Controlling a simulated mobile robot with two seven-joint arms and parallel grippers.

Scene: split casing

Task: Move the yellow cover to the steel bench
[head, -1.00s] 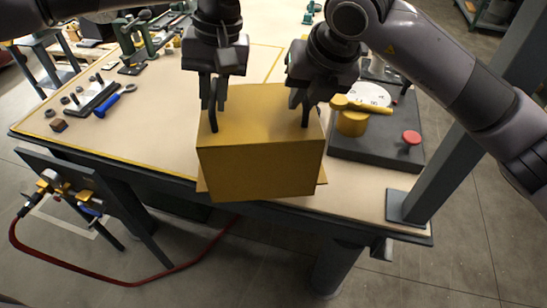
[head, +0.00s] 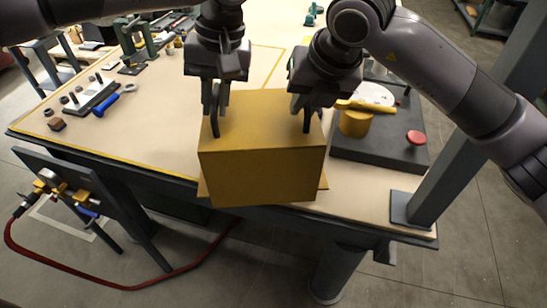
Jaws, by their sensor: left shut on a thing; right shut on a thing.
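The yellow cover (head: 262,168) is a box-shaped casing with a flat top, a flat front face and a thin flange at its lower sides. It has two dark handles on top. My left gripper (head: 214,110) is shut on the left handle. My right gripper (head: 306,108) is shut on the right handle. The cover hangs level at the near edge of a tan-topped table; whether it touches the table cannot be told. I cannot tell which surface is the steel bench.
A blue-handled tool (head: 106,105) lies at left. A dark post (head: 450,165) rises at the right corner. A red hose (head: 150,283) hangs below.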

